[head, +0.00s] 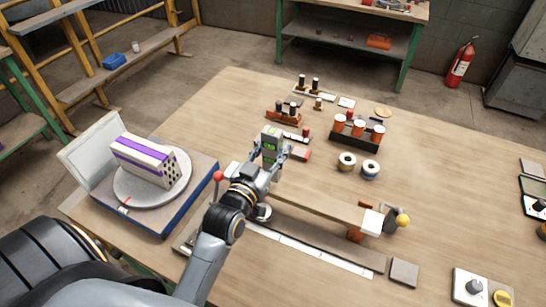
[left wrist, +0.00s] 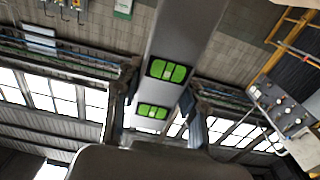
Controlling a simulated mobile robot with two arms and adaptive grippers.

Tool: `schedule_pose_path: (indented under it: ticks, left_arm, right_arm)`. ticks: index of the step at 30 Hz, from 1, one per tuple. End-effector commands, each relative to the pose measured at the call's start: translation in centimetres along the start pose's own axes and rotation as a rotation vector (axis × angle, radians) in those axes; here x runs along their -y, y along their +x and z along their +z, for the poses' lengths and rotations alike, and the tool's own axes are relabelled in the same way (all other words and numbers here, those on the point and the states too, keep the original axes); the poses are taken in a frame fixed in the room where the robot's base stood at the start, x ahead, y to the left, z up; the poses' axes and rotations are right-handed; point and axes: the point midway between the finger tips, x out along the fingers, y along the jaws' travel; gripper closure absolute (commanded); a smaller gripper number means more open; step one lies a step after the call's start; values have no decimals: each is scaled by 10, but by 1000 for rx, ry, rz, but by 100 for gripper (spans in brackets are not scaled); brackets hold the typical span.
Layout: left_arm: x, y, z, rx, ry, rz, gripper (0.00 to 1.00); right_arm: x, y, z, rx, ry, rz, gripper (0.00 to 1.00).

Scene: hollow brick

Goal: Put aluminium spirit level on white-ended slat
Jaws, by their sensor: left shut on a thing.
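The aluminium spirit level (head: 269,141) is a grey bar with green vials, held upright above the table in the head view. In the left wrist view the level (left wrist: 178,35) runs up between the fingers, showing two green vials. My left gripper (head: 273,156) is shut on it; its fingers (left wrist: 160,92) press on both sides. The white-ended slat (head: 320,205) is a long wooden strip to the right of and below the gripper. Its white end (head: 372,222) is at the right; my wrist hides its left part. My right gripper is not in view.
A clamp with a yellow knob (head: 402,221) stands beside the white end. A turntable (head: 126,198) bears a hollow brick (head: 145,160) at the left. Tape rolls (head: 370,168) and a rack of orange-topped cylinders (head: 357,138) stand behind the slat. The right-hand tabletop is mostly clear.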

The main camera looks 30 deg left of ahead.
Motion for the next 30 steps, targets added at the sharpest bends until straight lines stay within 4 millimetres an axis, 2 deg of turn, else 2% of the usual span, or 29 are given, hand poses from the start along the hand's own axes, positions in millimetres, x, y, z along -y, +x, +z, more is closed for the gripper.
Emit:
schedule_pose_path:
  ticks: [5,12,23,24,27,30]
  left_arm:
    - [2,9,10,-3,1,0,100]
    - [2,9,39,-1,2,-1,100]
    - [2,9,43,-4,1,-1,100]
    - [2,8,45,-1,1,-1,57]
    - [2,8,44,-1,1,-1,37]
    - [2,8,44,-1,1,-1,36]
  right_arm:
    - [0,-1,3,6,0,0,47]
    - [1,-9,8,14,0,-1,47]
    - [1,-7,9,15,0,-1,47]
    - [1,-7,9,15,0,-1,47]
    - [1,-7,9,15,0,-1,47]
    - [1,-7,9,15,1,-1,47]
